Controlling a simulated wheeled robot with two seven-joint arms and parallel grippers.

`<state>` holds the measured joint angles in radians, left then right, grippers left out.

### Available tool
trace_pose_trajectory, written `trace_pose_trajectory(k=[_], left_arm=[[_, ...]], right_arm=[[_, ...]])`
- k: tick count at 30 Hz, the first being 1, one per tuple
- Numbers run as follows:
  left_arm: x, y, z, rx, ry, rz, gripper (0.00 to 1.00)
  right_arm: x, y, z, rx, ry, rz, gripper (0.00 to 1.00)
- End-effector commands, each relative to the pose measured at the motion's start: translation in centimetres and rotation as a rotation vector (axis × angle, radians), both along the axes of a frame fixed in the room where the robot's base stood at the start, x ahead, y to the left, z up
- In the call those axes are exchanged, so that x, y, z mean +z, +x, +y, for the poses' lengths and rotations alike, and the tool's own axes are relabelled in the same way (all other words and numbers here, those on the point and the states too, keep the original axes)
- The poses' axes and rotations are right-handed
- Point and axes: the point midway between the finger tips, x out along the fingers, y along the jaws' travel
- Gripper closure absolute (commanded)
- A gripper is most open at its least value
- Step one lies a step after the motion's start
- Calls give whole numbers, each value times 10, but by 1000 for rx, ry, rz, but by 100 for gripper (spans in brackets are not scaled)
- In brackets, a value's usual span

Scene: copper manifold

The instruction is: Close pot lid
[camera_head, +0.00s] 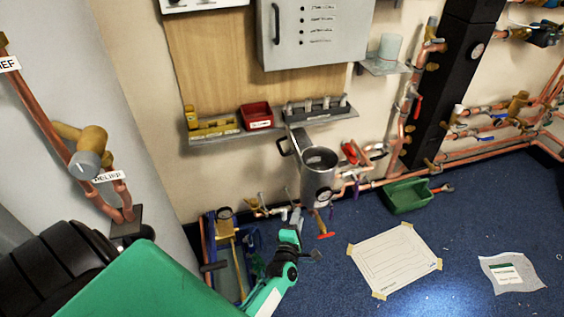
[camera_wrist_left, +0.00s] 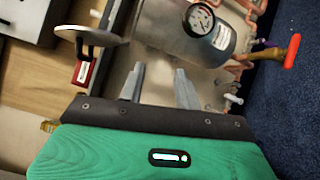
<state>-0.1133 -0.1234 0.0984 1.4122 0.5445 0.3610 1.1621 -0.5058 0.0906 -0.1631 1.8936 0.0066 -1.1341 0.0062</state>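The silver pot (camera_head: 318,182) stands by the wall with its mouth uncovered and a round gauge (camera_head: 324,195) on its front. Its lid (camera_head: 300,139) is raised, tilted up at the pot's back left, with a dark handle on its left. In the left wrist view, the pot (camera_wrist_left: 185,38) is at the top, and the lid (camera_wrist_left: 110,37) shows as a thin disc with its black handle at left. My left gripper (camera_head: 297,211) is below and left of the pot, apart from the lid. In the left wrist view its fingers (camera_wrist_left: 160,80) are apart and empty. My right gripper is not seen.
A shelf (camera_head: 225,139) with a red bin (camera_head: 257,116) and a grey cabinet (camera_head: 315,35) are on the wall behind. Copper pipes with valves run beside the pot. A red-handled valve (camera_head: 324,236) is below it. A green tray (camera_head: 408,196) lies on the blue floor at right.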

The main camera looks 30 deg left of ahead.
Motion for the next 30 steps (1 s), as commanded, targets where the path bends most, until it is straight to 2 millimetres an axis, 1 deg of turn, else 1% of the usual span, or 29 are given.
trace_pose_trajectory(k=[1, 3, 6, 9, 13, 17, 20, 30], left_arm=[[16, 6, 12, 47, -82, -100, 67], [44, 10, 28, 98, -185, -221, 67], [74, 9, 46, 147, -300, -359, 67], [93, 6, 57, 174, -372, -449, 67], [105, 7, 65, 188, -411, -502, 67], [111, 16, 72, 188, -416, -506, 67], [116, 30, 80, 188, -414, -507, 67], [135, 84, 116, 187, -411, -503, 67]], right_arm=[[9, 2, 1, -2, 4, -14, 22], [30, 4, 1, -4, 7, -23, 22], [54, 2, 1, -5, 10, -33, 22], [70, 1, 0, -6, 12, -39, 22], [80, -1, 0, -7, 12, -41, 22], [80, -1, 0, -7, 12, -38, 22], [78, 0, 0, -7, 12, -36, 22], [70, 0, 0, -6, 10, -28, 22]])
